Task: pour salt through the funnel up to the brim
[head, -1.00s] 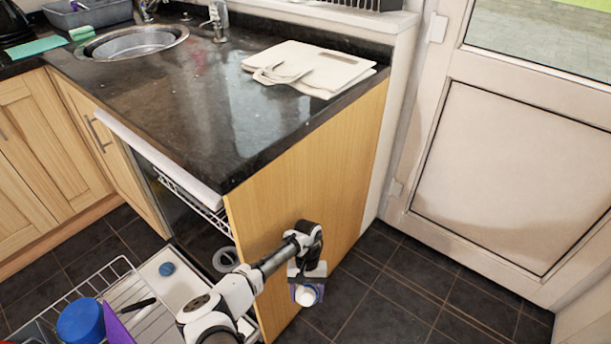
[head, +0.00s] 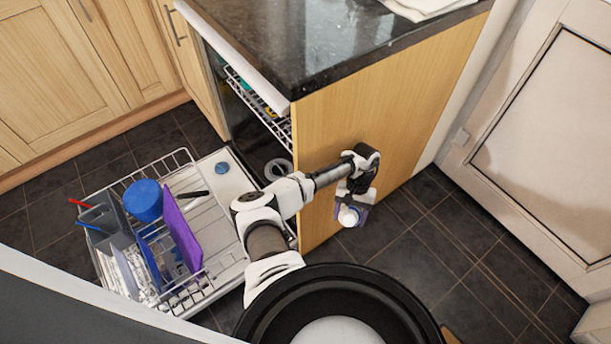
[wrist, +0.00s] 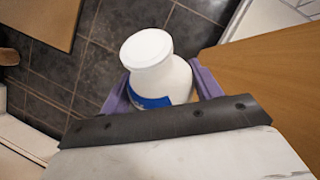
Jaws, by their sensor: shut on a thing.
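My gripper (head: 356,198) hangs beside the wooden end panel, over the floor. Its purple fingers are shut on a white bottle (head: 348,217). In the wrist view the bottle (wrist: 150,62) has a round white top and a blue label, and sits between the fingers (wrist: 163,90). It looks tilted there; its lower part is hidden by my gripper. A pale grey ring (head: 279,170) lies inside the open dishwasher, near its right side; it may be the funnel, but I cannot tell. A small round blue cap (head: 222,168) lies on the lowered dishwasher door.
The pulled-out lower rack (head: 182,275) holds a blue tub (head: 143,200), a purple board (head: 181,230) and a grey cutlery basket (head: 104,225). The upper rack (head: 258,105) is inside. The wooden end panel (head: 385,110) stands between my gripper and the dishwasher. Floor on the right is clear.

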